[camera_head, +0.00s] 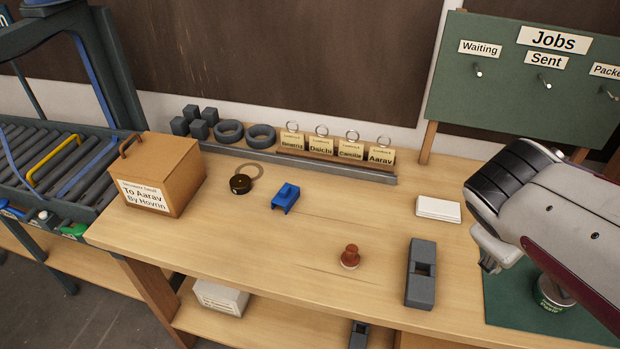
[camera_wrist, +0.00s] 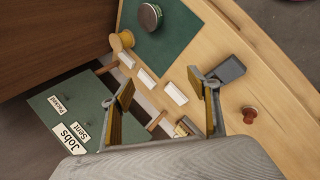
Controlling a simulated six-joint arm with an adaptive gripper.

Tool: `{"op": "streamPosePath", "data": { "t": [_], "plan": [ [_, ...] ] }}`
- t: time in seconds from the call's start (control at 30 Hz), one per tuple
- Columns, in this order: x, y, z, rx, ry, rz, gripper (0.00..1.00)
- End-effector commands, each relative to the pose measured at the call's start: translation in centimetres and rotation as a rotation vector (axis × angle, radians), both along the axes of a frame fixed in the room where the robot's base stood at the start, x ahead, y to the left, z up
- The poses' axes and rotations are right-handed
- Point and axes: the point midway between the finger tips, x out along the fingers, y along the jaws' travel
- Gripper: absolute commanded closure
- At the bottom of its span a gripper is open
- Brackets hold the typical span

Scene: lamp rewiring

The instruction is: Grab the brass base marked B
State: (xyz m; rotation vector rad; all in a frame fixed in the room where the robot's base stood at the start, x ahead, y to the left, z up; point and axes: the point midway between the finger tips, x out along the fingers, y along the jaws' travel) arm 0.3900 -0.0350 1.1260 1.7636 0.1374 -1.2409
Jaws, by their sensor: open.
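I cannot make out a brass base with a B mark in either view. My gripper (camera_wrist: 162,98) is open and empty in the wrist view, its two fingers spread wide above the bench. In the head view my gripper (camera_head: 487,264) hangs at the right, partly hidden by my arm. A yellowish round object (camera_wrist: 126,40) stands near the green mat in the wrist view; no mark on it is readable.
A green mat (camera_head: 500,310) with a labelled can (camera_head: 550,292) lies under my arm. A grey slotted block (camera_head: 421,274), a red-brown stamp (camera_head: 350,257), white cards (camera_head: 438,209), a blue part (camera_head: 286,198) and a cardboard box (camera_head: 165,170) stand on the bench. The Jobs board (camera_head: 530,85) rises behind.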

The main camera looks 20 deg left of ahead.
Motion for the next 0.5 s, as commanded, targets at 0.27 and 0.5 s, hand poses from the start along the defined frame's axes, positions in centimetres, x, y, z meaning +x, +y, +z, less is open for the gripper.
{"op": "streamPosePath", "data": {
  "t": [0.27,0.5],
  "plan": [
    [6.2,2.8,0.1,-0.234,0.024,0.238,0.40],
    [11.3,6.8,-0.2,-0.430,0.028,0.450,0.40]
  ]
}}
